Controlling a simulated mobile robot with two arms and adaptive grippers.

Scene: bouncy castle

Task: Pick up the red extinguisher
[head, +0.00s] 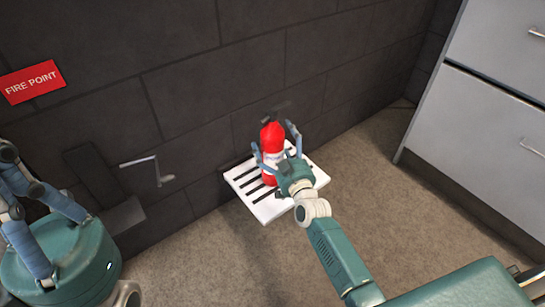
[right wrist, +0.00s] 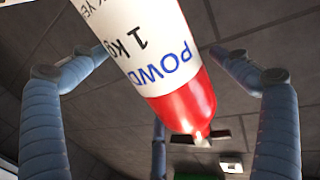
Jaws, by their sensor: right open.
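The red extinguisher (head: 271,137) has a white label and a black top, and stands upright on a white slatted stand (head: 265,212) by the dark wall. My right gripper (head: 275,142) is at the extinguisher, with blue fingers on either side of it. In the right wrist view the extinguisher (right wrist: 187,100) shows its label and red body between the spread fingers, with gaps visible at both sides. The right gripper is open. My left gripper (head: 35,195) is at the left edge, far from the extinguisher and partly cut off; its fingertips are unclear.
A red FIRE POINT sign (head: 31,81) is on the dark block wall. A metal handle on a bracket (head: 150,165) is on the wall left of the stand. A grey drawer cabinet (head: 480,120) stands at the right. Carpet floor (head: 400,215) is free between stand and cabinet.

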